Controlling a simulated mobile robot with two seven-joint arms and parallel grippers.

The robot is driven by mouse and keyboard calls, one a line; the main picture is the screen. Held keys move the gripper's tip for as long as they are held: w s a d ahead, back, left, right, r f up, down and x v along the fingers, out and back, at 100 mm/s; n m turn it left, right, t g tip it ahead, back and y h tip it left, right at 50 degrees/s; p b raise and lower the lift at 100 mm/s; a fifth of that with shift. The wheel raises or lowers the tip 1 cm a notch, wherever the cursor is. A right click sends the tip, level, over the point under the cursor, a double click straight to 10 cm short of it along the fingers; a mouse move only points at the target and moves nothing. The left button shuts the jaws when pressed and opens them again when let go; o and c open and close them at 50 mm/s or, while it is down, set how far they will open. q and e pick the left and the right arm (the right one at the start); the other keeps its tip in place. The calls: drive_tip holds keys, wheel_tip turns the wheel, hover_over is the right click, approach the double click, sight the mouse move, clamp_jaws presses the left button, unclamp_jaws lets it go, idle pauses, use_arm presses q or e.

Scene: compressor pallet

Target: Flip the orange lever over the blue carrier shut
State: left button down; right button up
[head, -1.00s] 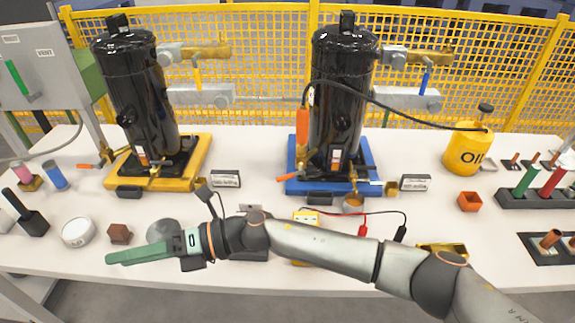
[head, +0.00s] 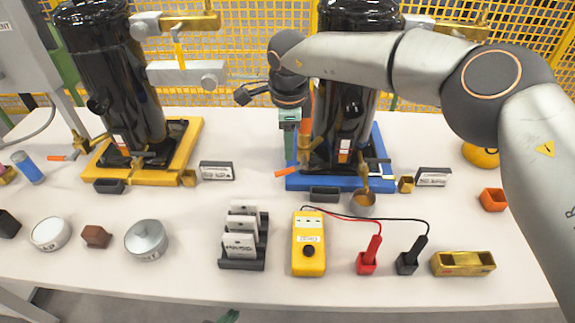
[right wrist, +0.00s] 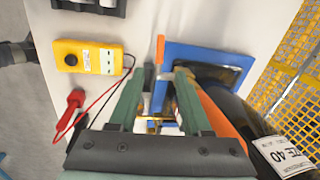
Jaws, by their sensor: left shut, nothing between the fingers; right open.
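The blue carrier (head: 300,184) holds a black compressor (head: 345,125) at the centre-right of the table. The orange lever (head: 287,172) sticks out from its left side; in the right wrist view the lever (right wrist: 160,50) lies just past my fingertips, in line with the gap. My right gripper (head: 298,160) points down over the carrier's left part, beside the compressor. It also shows in the right wrist view (right wrist: 158,75), open, with no clear contact on the lever. Only a green tip of my left gripper (head: 229,316) shows at the bottom edge; it is shut and empty.
An orange handle (right wrist: 215,105) stands close beside my right fingers. A yellow carrier (head: 186,150) with another compressor is at left.

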sight(288, 169)
drive_tip(key=f, duration=0.3)
drive_tip(key=w+f, duration=0.1)
drive_tip(key=f, duration=0.5)
drive_tip(key=shift+w+a+f+b, duration=0.1)
drive_tip(key=shift+w+f+b, duration=0.2)
drive_tip(key=shift+w+f, duration=0.05)
clamp_jaws()
idle(0.9)
